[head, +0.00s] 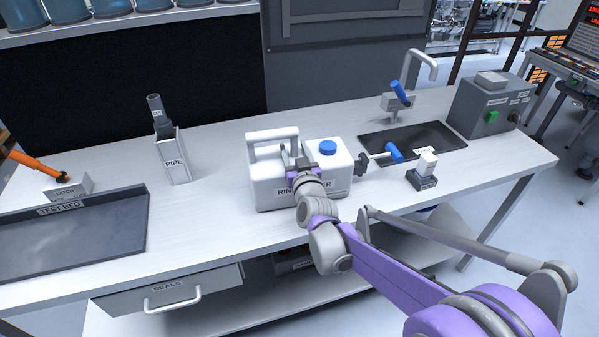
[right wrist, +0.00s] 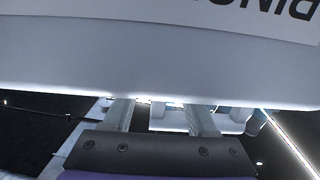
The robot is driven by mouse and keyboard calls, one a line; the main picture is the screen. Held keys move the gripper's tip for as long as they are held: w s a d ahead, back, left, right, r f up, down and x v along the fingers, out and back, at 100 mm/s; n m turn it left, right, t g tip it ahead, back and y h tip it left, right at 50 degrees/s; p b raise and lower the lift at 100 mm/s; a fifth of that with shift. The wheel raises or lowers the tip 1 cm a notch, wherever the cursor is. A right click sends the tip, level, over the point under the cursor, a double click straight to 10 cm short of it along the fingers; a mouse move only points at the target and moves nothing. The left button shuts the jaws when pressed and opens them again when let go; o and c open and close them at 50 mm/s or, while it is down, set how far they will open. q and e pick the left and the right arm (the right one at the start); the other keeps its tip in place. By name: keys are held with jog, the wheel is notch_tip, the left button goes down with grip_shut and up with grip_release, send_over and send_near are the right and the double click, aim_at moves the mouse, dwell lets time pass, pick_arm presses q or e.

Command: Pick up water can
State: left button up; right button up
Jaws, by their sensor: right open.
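The water can (head: 268,190) is a white, box-shaped jug with a blue cap (head: 327,147), a white top handle (head: 272,134) and a partly covered label. It stands upright on the bench in the head view. In the right wrist view the can's white wall (right wrist: 160,55) fills the upper part, with its label upside down. My right gripper (head: 299,162) is open in front of the can near the handle's right end. Its two fingers (right wrist: 162,116) show below the can wall with a gap between them. Whether they touch the can is unclear. My left gripper is not in view.
A spigot with a blue lever (head: 393,152) is right of the can, beside a dark sink (head: 378,138) with a faucet (head: 420,65). A small black-and-white block (head: 424,170) sits near the front edge. A pipe holder (head: 175,157) and test bed tray (head: 120,240) are left.

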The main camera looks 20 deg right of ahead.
grip_shut()
dwell(1.4)
